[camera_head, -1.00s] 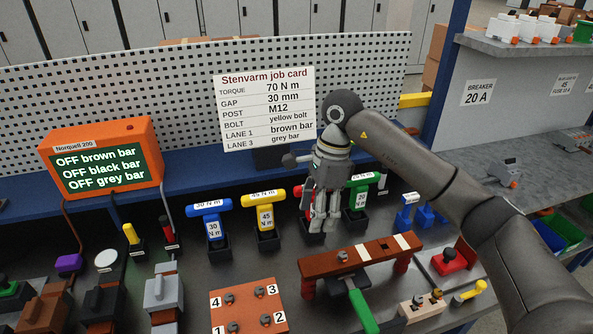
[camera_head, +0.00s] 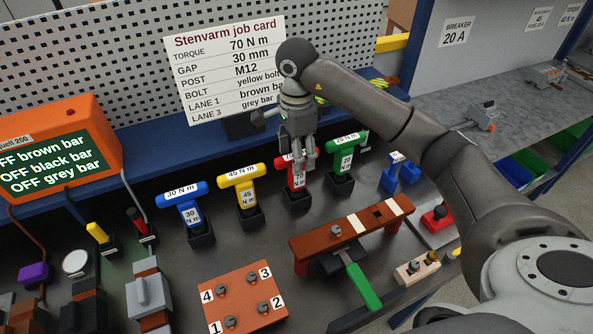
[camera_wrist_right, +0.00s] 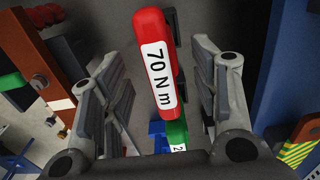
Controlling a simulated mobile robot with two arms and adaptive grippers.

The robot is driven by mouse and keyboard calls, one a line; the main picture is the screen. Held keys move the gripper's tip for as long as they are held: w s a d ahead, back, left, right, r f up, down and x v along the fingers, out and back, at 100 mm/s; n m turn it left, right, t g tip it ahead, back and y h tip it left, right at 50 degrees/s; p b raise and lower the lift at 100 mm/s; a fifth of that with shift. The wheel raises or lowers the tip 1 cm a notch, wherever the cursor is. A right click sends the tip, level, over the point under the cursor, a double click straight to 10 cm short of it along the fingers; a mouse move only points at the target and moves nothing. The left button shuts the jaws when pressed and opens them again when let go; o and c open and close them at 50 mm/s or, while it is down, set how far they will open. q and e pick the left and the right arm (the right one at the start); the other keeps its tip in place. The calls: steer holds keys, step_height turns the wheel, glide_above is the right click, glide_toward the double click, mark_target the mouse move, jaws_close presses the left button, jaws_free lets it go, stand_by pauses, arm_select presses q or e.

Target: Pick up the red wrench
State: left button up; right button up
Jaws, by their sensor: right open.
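The red wrench (camera_head: 297,178) stands upright in a black holder (camera_head: 296,198) on the bench, in a row with other T-handled wrenches. Its handle is partly hidden behind my right gripper (camera_head: 299,163) in the head view. In the right wrist view the red handle (camera_wrist_right: 155,68), labelled 70 N m, lies between the two fingers of my right gripper (camera_wrist_right: 160,95). The fingers are open, with a gap on both sides of the handle. My left gripper is not in view.
Blue (camera_head: 184,205), yellow (camera_head: 243,188) and green (camera_head: 346,155) wrenches stand beside the red one, green close on its right. A brown bar (camera_head: 350,228) on supports lies in front. A job card (camera_head: 229,75) stands behind.

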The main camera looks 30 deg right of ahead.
mark_target(297, 179)
step_height(297, 179, down, 4)
steer(key=shift+r+p, duration=0.1)
steer(key=shift+p, duration=1.15)
steer(key=shift+f, duration=0.65)
steer(key=c, duration=0.4)
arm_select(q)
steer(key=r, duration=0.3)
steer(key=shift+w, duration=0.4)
arm_select(e)
steer(key=shift+w+r, duration=0.1)
jaws_close()
